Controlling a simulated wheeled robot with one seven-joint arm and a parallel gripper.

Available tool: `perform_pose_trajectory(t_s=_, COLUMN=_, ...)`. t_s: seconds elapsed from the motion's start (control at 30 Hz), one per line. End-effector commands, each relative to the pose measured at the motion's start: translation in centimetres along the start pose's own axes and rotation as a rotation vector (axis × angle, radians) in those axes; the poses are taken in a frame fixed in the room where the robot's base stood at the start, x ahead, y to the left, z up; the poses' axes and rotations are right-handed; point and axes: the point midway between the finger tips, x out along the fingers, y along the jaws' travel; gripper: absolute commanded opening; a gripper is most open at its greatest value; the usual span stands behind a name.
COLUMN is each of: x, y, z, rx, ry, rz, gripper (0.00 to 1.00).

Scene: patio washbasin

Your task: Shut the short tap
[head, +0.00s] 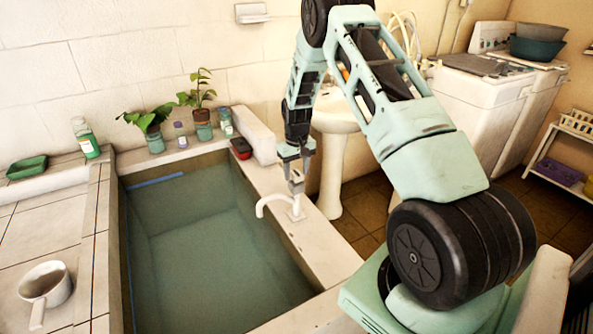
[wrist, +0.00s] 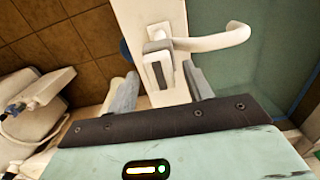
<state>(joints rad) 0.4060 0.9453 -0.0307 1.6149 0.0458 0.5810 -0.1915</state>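The short white tap (head: 272,200) stands on the right rim of the water-filled basin, its curved spout reaching left over the water. In the wrist view its spout (wrist: 222,38) points right, and its grey-white handle (wrist: 158,66) stands up at the spout's base. My gripper (head: 296,166) is just above the handle, pointing down. In the wrist view my gripper (wrist: 161,88) is open, with one finger on each side of the handle and visible gaps between. The handle does not look gripped. Whether water runs from the spout cannot be told.
The basin (head: 128,235) holds greenish water. Potted plants (head: 152,130), a dark red object (head: 241,148) and a white block (head: 254,135) are on its back ledge and corner. A white pedestal sink (head: 332,150) stands behind my arm. A white dipper (head: 45,285) lies at left.

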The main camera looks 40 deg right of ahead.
Motion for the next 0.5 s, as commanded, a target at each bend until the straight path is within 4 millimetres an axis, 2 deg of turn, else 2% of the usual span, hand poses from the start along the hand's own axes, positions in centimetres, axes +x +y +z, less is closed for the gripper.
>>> perform_pose_trajectory(t_s=0.27, x=-0.7, y=0.0, z=-0.1, rx=-0.002, ry=0.002, rz=0.001, gripper=0.51)
perform_pose_trajectory(t_s=0.37, x=-2.1, y=0.0, z=-0.1, rx=-0.002, ry=0.004, rz=0.001, gripper=0.51)
perform_pose_trajectory(t_s=0.5, x=-5.2, y=0.0, z=-0.1, rx=-0.002, ry=0.006, rz=0.001, gripper=0.51)
